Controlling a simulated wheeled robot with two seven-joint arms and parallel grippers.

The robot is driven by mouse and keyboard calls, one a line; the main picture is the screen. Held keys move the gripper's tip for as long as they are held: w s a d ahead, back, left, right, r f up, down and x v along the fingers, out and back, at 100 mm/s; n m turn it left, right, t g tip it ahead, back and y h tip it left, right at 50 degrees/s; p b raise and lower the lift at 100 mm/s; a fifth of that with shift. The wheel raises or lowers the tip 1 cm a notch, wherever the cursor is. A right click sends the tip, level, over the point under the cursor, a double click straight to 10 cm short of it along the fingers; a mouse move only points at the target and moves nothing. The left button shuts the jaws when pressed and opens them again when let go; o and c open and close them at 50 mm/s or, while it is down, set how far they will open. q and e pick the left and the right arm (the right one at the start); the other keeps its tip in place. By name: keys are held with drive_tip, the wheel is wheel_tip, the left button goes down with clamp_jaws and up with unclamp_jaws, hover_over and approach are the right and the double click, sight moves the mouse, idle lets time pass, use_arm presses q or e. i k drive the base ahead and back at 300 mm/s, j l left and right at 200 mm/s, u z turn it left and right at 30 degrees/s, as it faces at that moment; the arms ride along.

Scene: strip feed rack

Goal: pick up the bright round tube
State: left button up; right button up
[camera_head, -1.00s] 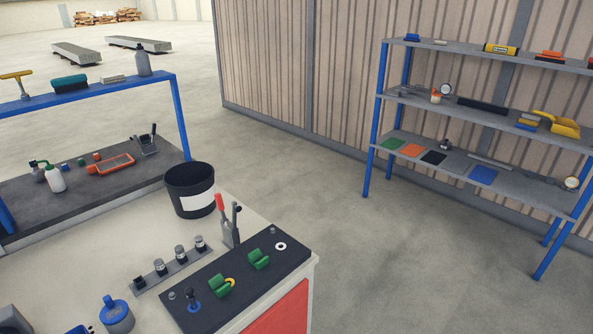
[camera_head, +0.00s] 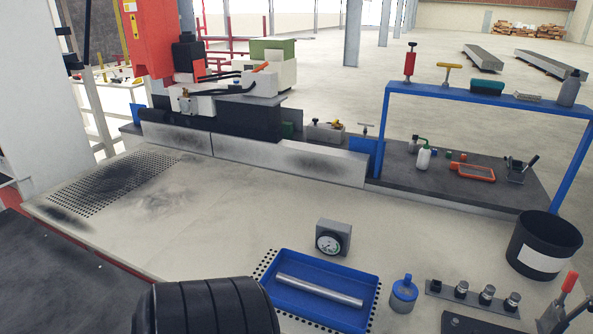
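A bright silver round tube (camera_head: 318,291) lies at a slant in a blue tray (camera_head: 285,309) on the pale worktop, at the bottom middle of the head view. It rests inside the tray, apart from the tray's long sides for most of its length. Neither of my grippers shows in the head view. A black ribbed rounded shape (camera_head: 207,309) at the bottom edge stands just left of the tray and covers part of the worktop there.
A dial gauge (camera_head: 333,238) stands behind the tray, and a blue-topped canister (camera_head: 404,291) stands right of it. A black bin (camera_head: 543,245) and a row of small fittings (camera_head: 487,295) are farther right. The worktop (camera_head: 250,215) behind the tray is mostly clear.

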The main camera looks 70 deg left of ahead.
sight(346, 299)
drive_tip(key=u, duration=1.9)
drive_tip(key=l, duration=0.55)
drive_tip(key=k+l+u, duration=0.1)
drive_tip(key=l, duration=0.95)
drive_tip(key=k+u, duration=0.05)
